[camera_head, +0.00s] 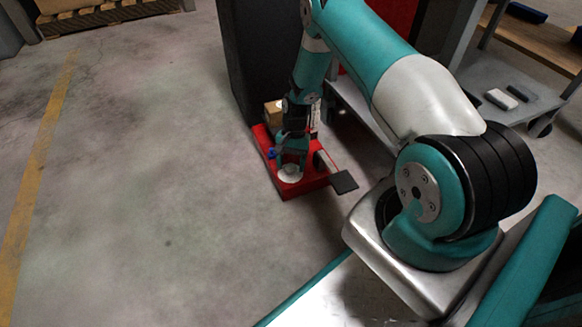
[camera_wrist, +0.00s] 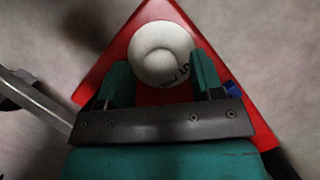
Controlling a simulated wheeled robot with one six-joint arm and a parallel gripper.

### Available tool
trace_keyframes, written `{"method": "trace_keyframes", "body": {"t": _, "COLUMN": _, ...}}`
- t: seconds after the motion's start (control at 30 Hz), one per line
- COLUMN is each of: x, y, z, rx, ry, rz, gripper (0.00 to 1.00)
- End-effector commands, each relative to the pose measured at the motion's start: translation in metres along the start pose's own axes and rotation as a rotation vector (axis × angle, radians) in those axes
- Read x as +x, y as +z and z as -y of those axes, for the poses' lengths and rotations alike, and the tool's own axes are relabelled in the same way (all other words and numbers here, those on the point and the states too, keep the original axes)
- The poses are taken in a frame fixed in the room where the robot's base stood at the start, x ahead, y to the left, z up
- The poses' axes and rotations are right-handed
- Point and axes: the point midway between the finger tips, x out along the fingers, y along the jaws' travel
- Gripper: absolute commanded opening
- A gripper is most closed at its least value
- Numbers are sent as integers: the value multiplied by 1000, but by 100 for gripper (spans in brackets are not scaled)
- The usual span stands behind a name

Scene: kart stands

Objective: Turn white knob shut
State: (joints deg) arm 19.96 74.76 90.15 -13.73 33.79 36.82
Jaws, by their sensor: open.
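The white knob (camera_wrist: 160,55) is round with a raised centre and dark lettering on its lower right edge. It sits on a red base (camera_wrist: 128,40), and in the head view the knob (camera_head: 290,174) is at the near end of the red base (camera_head: 318,183). My gripper (camera_wrist: 160,78) is open, with one teal finger on either side of the knob's lower part in the wrist view. In the head view my gripper (camera_head: 291,158) points down at the knob. I cannot tell whether the fingers touch it.
A blue part (camera_wrist: 233,89) is on the base right of my gripper. A cardboard box (camera_head: 273,113) stands at the base's far end, beside a dark cabinet (camera_head: 262,60). A black flat plate (camera_head: 344,182) sticks out right. A grey cart (camera_head: 365,112) stands to the right; the left floor is clear.

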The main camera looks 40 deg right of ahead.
Motion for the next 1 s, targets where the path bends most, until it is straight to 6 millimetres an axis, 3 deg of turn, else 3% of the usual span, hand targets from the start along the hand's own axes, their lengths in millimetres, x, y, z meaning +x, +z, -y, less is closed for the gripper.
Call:
{"method": "trace_keyframes", "body": {"t": 0.3, "x": 2, "y": 0, "z": 0, "rx": 0, "ry": 0, "rz": 1, "gripper": 61}}
{"method": "trace_keyframes", "body": {"t": 0.5, "x": 2, "y": 0, "z": 0, "rx": 0, "ry": 0, "rz": 1, "gripper": 15}}
{"method": "trace_keyframes", "body": {"t": 0.53, "x": 2, "y": 0, "z": 0, "rx": 0, "ry": 0, "rz": 1, "gripper": 12}}
{"method": "trace_keyframes", "body": {"t": 1.0, "x": 1, "y": 2, "z": 1, "rx": -100, "ry": 42, "rz": 2, "gripper": 12}}
